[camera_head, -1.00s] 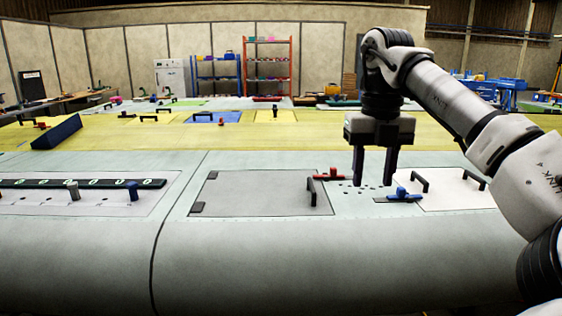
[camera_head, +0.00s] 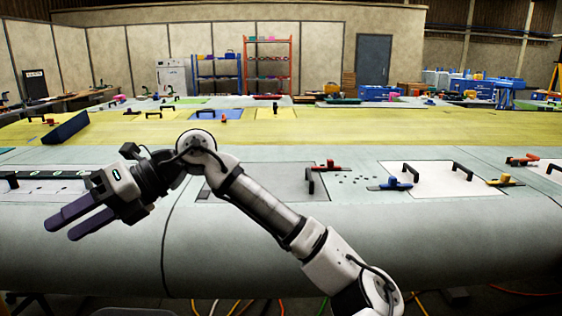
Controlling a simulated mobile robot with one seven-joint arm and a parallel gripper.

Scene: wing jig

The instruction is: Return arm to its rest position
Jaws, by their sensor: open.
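My gripper (camera_head: 60,229) is at the left of the head view, in front of the grey wing panel. Its two dark fingers are parted, with nothing between them, and point left and slightly down. My white and black arm (camera_head: 262,202) runs from the bottom right up to the elbow-like joint and then left to the gripper. It covers part of the grey hatch plate (camera_head: 275,180) and of the panel's left strip.
The wing surface (camera_head: 420,235) carries a white hatch plate (camera_head: 435,178) with black handles, a red clamp (camera_head: 327,166), a blue clamp (camera_head: 391,184) and a yellow clamp (camera_head: 503,181). A dark blue block (camera_head: 65,130) lies on the yellow section. Cables lie on the floor below.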

